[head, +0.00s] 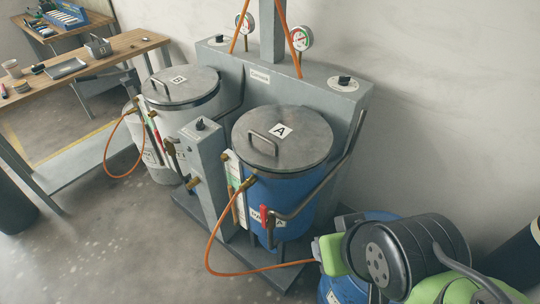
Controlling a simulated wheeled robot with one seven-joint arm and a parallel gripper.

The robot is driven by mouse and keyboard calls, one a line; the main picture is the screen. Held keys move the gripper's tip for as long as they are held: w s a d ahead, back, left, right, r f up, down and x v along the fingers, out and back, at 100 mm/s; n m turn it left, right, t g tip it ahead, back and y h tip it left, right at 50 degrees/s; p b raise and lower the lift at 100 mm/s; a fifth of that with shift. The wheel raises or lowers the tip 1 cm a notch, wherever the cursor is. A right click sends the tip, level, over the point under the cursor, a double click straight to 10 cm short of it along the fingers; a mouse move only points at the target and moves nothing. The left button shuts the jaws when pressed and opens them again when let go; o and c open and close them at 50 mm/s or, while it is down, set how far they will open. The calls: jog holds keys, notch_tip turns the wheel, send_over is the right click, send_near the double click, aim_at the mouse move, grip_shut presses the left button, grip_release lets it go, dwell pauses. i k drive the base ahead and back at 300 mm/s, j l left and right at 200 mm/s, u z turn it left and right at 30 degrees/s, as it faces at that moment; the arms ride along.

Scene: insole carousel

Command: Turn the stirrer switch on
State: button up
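No switch in the head view carries a label I can read as stirrer. A black knob (200,124) sits on top of the narrow grey box (211,165) between the two tanks. Two more black knobs sit on the grey cabinet behind: a right knob (344,81) behind tank A and a left knob (219,39) behind tank B. I cannot tell their settings. Tank A (283,138) is blue with a grey metal lid. Tank B (181,86) is whitish with a similar lid. My green and dark arm parts fill the lower right; my gripper's fingers do not show.
Orange hoses (218,229) loop out in front of the tanks. Two gauges, one of them the right gauge (301,38), stand above the cabinet (258,76). A wooden workbench (120,44) with tools is at the left. The floor (110,245) in front is clear.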

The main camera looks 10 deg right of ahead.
aim_at(200, 126)
jog(key=i+j, duration=0.2)
jog(key=j, duration=0.15)
jog(key=i+j+z, duration=0.1)
jog(key=i+j, duration=0.15)
jog(key=j, duration=0.15)
jog(key=i+j+z, duration=0.1)
jog(key=j, duration=0.3)
jog(key=i+j, duration=0.3)
jog(key=i+j+z, duration=0.1)
jog(key=j, duration=0.4)
jog(key=i+j, duration=0.3)
jog(key=i+j+z, duration=0.15)
jog(key=j, duration=0.35)
jog(key=i+j, duration=0.15)
jog(key=j, duration=0.3)
